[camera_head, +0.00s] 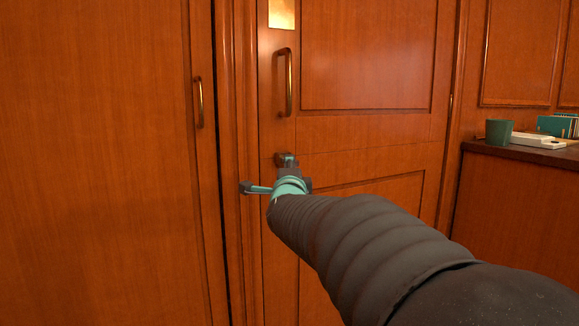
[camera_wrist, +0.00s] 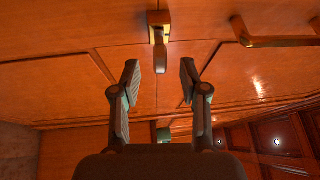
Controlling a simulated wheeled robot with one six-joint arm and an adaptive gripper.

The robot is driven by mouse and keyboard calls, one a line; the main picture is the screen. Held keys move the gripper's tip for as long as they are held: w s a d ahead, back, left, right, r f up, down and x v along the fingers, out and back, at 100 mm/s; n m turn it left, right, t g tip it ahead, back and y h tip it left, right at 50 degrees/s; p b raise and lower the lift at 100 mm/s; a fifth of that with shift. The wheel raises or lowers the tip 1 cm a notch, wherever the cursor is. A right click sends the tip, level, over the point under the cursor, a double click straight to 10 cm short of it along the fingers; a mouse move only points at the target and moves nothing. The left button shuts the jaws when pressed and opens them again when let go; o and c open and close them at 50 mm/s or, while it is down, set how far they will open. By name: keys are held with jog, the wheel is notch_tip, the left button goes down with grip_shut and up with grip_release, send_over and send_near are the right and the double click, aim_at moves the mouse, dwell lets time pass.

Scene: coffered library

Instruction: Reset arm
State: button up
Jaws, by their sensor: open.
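My gripper (camera_head: 265,173) is at the end of my dark, ribbed arm, in front of a wooden door (camera_head: 365,55) in the head view. In the wrist view my gripper (camera_wrist: 160,70) has its two fingers spread wide apart. A small metal fitting with a dark tab (camera_wrist: 160,42) is on the wood just beyond and between the fingertips. It stands clear of both fingers, and nothing is held. My arm hides the lower part of the door in the head view.
A vertical brass pull handle (camera_head: 289,82) is on the door above my gripper. Another handle (camera_head: 199,102) is on the wooden panel at left.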

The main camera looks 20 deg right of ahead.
jog(key=r+v, duration=0.1)
jog(key=v, duration=0.6)
jog(key=s+a+f+n+g+y+p, duration=0.1)
jog(key=s+a+f+n+g+y, duration=0.3)
jog(key=f+n, duration=0.4)
jog(key=s+a+f+n+g+y+p, duration=0.1)
jog(key=s+a+f+n+g+y, duration=0.25)
jog(key=a+f+n, duration=0.45)
jog(key=s+a+f+n+g+p, duration=0.1)
jog(key=s+n+g+p, duration=0.3)
jog(key=s, duration=1.6)
jog(key=shift+a+f+n+y+p, duration=0.2)
jog(key=shift+a+n+y+p, duration=0.15)
jog(key=shift+n+p, duration=1)
